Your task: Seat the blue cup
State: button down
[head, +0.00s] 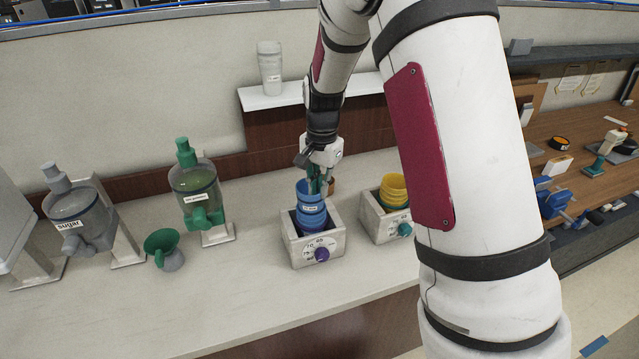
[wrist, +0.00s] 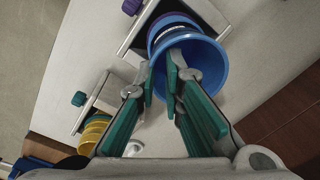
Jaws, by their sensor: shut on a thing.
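The blue cup (head: 311,192) stands at the top of a short stack of blue cups, in a white dispenser box (head: 318,254) with a dial and a purple knob (head: 322,254). My gripper (head: 318,184) reaches down from above and is shut on the cup's rim. In the wrist view the blue cup (wrist: 205,60) shows its open mouth, with one finger inside and one outside its wall. My gripper (wrist: 172,72) hides part of the near rim. I cannot tell whether the cup is fully down on the stack.
A second white box (head: 376,222) holds yellow cups (head: 394,190) just to the right. A shelf (head: 262,98) behind bears a clear container. Counter front is clear.

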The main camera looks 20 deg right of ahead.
aim_at(320, 205)
jog(key=shift+f+b, duration=0.45)
jog(key=shift+f, duration=2.05)
jog(key=c, duration=1.6)
grip_release()
jog(key=shift+c, duration=0.2)
jog(key=o, duration=0.3)
jog(key=shift+o, duration=0.2)
jog(key=shift+r, duration=0.15)
jog(key=shift+r+p, duration=0.75)
jog(key=shift+r, duration=3.15)
